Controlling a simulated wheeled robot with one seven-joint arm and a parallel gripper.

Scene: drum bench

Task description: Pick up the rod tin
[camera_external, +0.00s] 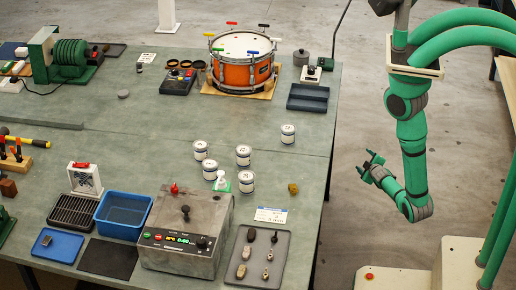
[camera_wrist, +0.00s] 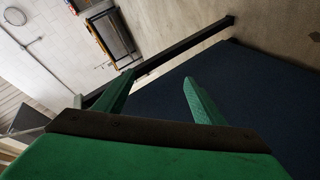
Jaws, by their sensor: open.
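My gripper (camera_external: 365,162) is open and empty, off the bench's right edge and well apart from the tins. In the wrist view my gripper (camera_wrist: 158,78) shows two spread green fingers with nothing between; no tin shows there.
An orange drum (camera_external: 242,72) stands behind the tins. A grey machine (camera_external: 188,232), a blue bin (camera_external: 123,214) and a grey tray (camera_external: 263,258) with small parts lie in front. Bench around the right tin is clear.

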